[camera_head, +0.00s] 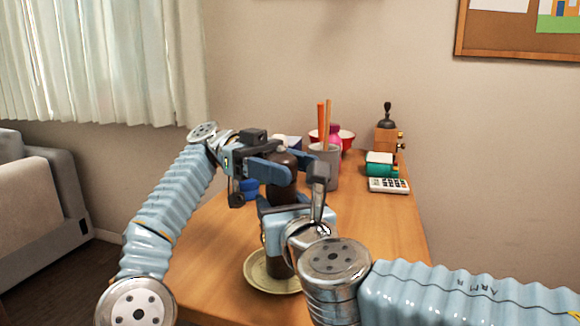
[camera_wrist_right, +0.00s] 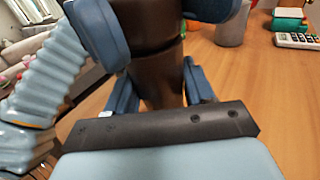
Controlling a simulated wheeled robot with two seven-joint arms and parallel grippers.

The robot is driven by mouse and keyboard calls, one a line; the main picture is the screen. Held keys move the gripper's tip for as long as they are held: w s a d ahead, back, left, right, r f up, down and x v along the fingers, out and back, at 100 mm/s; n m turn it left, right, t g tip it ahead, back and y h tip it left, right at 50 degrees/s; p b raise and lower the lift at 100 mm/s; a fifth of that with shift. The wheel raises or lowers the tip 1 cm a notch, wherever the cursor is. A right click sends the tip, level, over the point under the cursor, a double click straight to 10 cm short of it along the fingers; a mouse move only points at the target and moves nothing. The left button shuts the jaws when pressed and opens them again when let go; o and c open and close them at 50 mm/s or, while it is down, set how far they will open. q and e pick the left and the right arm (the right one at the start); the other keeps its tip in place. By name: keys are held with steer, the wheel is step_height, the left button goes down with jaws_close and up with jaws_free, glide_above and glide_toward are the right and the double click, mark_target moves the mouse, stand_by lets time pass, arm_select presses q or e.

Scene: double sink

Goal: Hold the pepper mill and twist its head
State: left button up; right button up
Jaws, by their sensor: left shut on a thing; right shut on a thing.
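The dark brown pepper mill (camera_head: 281,190) stands upright at the near part of the wooden table, on or over a pale saucer (camera_head: 262,283). My left gripper (camera_head: 284,170) is shut on the mill's head, its fingers on either side of the top. My right gripper (camera_head: 291,213) is lower and shut around the mill's body. In the right wrist view the mill (camera_wrist_right: 150,62) rises between the right fingers, with a left gripper finger across its upper part. Much of the mill's body is hidden by my right gripper in the head view.
Behind the mill stand a grey cup (camera_head: 326,165) with sticks, a red bowl (camera_head: 346,138) and a pink vase (camera_head: 334,133). A coffee grinder (camera_head: 386,138), a green-and-white stack (camera_head: 380,168) and a calculator (camera_head: 389,185) are at the right.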

stand_by(0.3)
arm_select(q)
steer(key=o, duration=1)
steer(key=shift+r, duration=0.15)
